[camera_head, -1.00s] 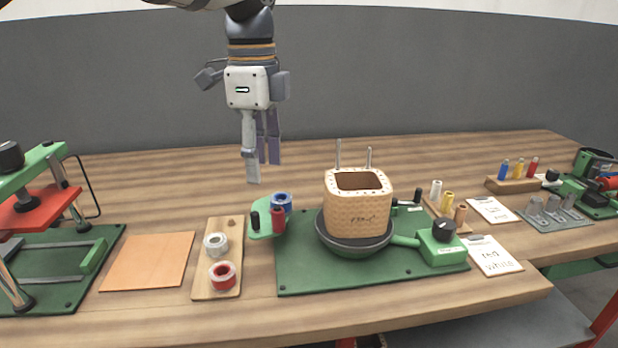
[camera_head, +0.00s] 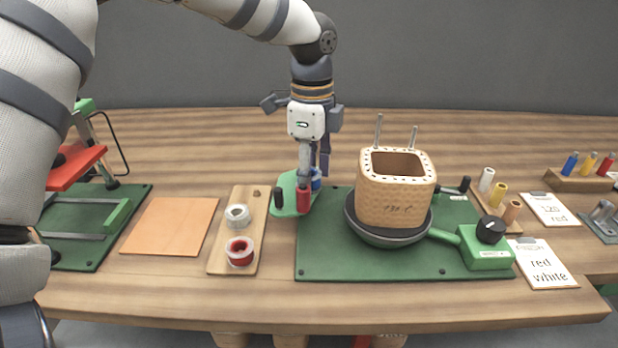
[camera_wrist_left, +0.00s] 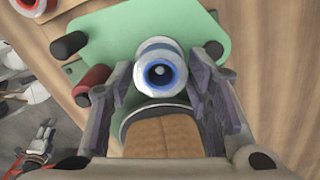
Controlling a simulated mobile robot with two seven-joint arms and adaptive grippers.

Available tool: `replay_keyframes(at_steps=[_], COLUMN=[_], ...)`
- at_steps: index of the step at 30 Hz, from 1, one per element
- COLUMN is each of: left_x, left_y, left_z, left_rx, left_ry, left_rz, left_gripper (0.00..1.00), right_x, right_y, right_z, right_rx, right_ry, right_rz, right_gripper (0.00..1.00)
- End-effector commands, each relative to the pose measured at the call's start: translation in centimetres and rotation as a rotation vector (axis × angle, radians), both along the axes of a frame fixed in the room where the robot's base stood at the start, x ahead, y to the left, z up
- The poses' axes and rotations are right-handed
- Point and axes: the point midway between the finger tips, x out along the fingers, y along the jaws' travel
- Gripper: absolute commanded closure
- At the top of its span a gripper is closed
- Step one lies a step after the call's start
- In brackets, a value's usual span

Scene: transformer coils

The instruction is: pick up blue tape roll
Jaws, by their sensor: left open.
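The blue tape roll (camera_head: 316,180) sits at the green holder plate (camera_head: 291,206), mostly hidden behind my left gripper in the head view. In the left wrist view the blue tape roll (camera_wrist_left: 161,70) shows from above as a blue ring with a pale rim. My left gripper (camera_head: 312,178) points down over the holder. In the wrist view its open fingers (camera_wrist_left: 160,85) stand on either side of the roll, and I cannot tell whether they touch it. A red cylinder (camera_head: 303,199) and a black peg (camera_head: 278,197) stand beside it on the holder. My right gripper is not in view.
A wooden board (camera_head: 252,205) with a white roll (camera_head: 237,217) and a red roll (camera_head: 240,251) lies to the left. A woven coil box (camera_head: 396,203) in a black bowl stands close on the right, on a green base (camera_head: 330,262). Two rods rise behind the box.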

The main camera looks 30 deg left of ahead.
Motion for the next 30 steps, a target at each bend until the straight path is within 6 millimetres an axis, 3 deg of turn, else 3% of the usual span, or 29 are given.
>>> replay_keyframes(at_steps=[5,9,20,26,30], left_x=[0.0,0.0,0.1,0.0,-2.6], left_y=[0.0,0.0,0.0,-0.1,-1.8], left_z=[0.0,0.0,0.4,3.6,7.6], left_rx=[0.0,0.0,-0.001,-0.001,0.0], left_ry=[-0.001,-0.001,-0.002,-0.005,-0.015], left_rz=[0.0,0.0,0.0,0.001,-0.002], left_gripper=[0.55,0.81,0.82,0.82,0.82], right_x=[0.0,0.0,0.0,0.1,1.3], right_y=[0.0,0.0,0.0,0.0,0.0], right_z=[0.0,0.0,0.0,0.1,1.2], right_rx=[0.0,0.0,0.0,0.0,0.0], right_ry=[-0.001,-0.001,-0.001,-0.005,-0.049], right_rz=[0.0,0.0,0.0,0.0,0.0], right_gripper=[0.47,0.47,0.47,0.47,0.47])
